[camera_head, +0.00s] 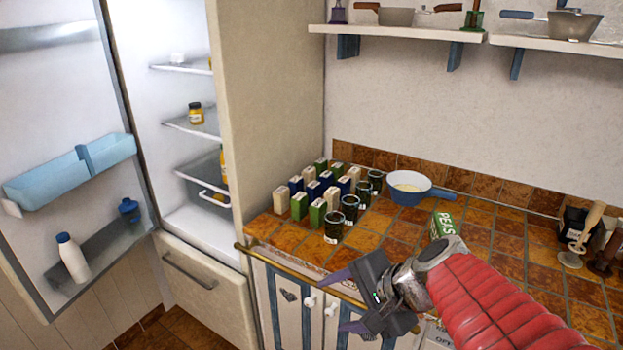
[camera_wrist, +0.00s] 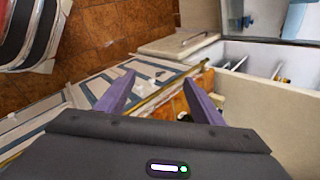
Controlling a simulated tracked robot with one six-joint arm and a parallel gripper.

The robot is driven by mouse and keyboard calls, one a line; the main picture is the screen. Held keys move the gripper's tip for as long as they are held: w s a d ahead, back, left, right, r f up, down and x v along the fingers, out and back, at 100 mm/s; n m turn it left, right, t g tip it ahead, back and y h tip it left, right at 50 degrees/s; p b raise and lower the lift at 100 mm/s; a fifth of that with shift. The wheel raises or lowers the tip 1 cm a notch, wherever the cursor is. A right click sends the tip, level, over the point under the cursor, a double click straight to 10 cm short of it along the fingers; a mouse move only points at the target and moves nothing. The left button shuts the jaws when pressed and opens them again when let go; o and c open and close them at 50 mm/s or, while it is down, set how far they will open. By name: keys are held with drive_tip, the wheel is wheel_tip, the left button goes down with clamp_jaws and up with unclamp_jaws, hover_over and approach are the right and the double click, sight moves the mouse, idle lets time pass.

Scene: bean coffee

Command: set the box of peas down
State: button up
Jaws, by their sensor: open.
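The box of peas (camera_head: 444,225), green with a white "PEAS" label, shows on the tiled counter (camera_head: 480,236) in the head view, just behind my wrist. Its lower part is hidden by my arm. My gripper (camera_head: 345,304) is open and empty, in front of the counter's front edge and to the left of the box, apart from it. In the wrist view the two purple fingers (camera_wrist: 158,97) are spread with nothing between them, and the box does not show there.
Several cartons and dark jars (camera_head: 349,208) stand in rows on the counter's left. Utensils and a dark container (camera_head: 574,222) are at the right. The fridge (camera_head: 185,130) stands open at the left. Some counter between pan and utensils is bare.

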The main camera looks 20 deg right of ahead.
drive_tip(key=s+a+r+n+h, duration=0.1)
drive_tip(key=s+n+h, duration=0.1)
drive_tip(key=n, duration=0.5)
drive_tip(key=s+a+r+n+g+h, duration=0.1)
drive_tip(key=s+a+n+h, duration=0.1)
drive_tip(key=s+n, duration=0.3)
drive_tip(key=shift+s+r+n, duration=0.3)
drive_tip(key=shift+r+n, duration=0.1)
drive_tip(key=shift+n, duration=0.6)
drive_tip(key=shift+c, duration=0.6)
